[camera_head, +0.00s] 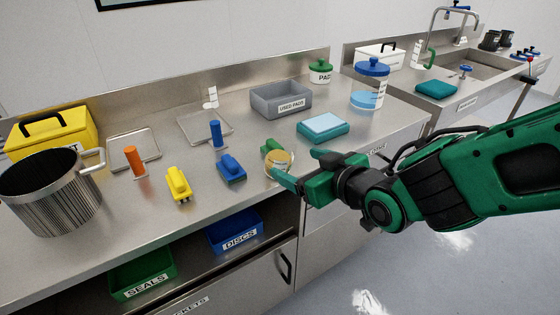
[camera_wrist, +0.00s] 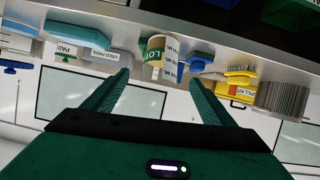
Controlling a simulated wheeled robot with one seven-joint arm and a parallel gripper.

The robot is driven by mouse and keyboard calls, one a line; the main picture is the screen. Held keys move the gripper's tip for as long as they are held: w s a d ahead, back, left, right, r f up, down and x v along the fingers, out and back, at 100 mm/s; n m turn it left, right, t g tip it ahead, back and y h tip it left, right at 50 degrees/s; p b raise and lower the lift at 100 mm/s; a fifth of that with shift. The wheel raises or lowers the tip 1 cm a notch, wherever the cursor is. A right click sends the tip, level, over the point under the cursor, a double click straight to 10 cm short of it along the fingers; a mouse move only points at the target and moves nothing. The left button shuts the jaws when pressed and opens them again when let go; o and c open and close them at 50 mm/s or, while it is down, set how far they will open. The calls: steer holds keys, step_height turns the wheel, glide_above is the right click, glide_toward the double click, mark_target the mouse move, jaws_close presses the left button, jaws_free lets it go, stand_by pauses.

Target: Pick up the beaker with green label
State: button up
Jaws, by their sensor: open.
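The beaker (camera_head: 278,160) is a small clear cup with pale yellow contents, standing near the bench's front edge in the head view. Its label is not readable there. Nothing is held.
A blue brush (camera_head: 231,169) and yellow brush (camera_head: 178,184) lie left of the beaker. A teal block (camera_head: 323,127) and grey used-pads tray (camera_head: 281,99) sit behind. A steel pot (camera_head: 50,195) stands far left. Open shelves with bins (camera_head: 235,232) lie below the edge.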

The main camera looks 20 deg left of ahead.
mark_target(289, 160)
steer(key=shift+x, duration=5.4)
steer(key=shift+d+f, duration=0.1)
steer(key=shift+f, duration=0.05)
steer(key=c, duration=1.3)
steer(key=shift+o, duration=0.2)
